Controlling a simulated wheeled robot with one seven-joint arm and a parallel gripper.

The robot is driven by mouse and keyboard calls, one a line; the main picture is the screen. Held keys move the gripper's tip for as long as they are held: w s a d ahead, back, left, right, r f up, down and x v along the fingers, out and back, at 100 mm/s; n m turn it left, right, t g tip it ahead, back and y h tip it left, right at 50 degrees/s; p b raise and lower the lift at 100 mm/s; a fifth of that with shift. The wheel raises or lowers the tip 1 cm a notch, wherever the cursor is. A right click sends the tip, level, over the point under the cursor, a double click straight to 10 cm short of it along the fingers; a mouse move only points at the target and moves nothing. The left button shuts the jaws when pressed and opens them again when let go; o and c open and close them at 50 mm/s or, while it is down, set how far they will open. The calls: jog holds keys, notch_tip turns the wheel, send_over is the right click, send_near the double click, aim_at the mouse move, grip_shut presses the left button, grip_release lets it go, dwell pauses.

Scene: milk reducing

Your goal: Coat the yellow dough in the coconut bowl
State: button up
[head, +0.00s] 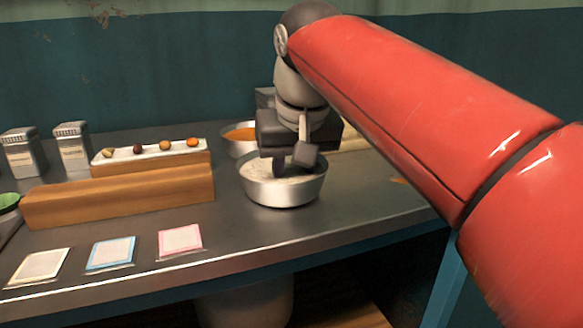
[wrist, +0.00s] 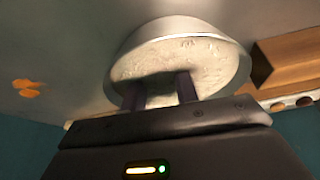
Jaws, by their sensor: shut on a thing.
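The coconut bowl (head: 284,194) is a round metal bowl near the middle of the table, with pale white flakes inside. My gripper (head: 293,161) points down into it, its fingertips low at the flakes. In the wrist view the bowl (wrist: 165,28) lies beyond the fingers, and the coconut flakes (wrist: 195,57) surround the fingertips. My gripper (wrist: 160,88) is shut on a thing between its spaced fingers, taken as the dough. No yellow shows there; the dough cannot be made out against the pale flakes and dark shadow.
A bowl of orange stuff (head: 240,134) stands close behind the coconut bowl. Left are a wooden block (head: 120,198), a white tray (head: 125,156) with several small balls, and canisters (head: 72,147). Cards (head: 181,240) lie along the front edge. The table right of the bowl is mostly clear.

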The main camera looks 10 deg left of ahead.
jog(key=shift+a+p, duration=0.5)
jog(key=shift+s+a, duration=0.15)
jog(key=shift+s, duration=0.05)
jog(key=shift+s+d, duration=0.3)
jog(key=shift+s, duration=0.05)
jog(key=shift+w+d+p, duration=0.1)
jog(key=shift+d+p, duration=0.2)
jog(key=shift+p, duration=0.05)
jog(key=shift+w+p, duration=0.45)
jog(key=shift+w+a+p, duration=0.15)
jog(key=shift+p, duration=0.15)
jog(key=shift+a, duration=0.3)
jog(key=shift+s+a+p, duration=0.1)
jog(key=shift+s+p, duration=0.2)
jog(key=shift+s, duration=0.1)
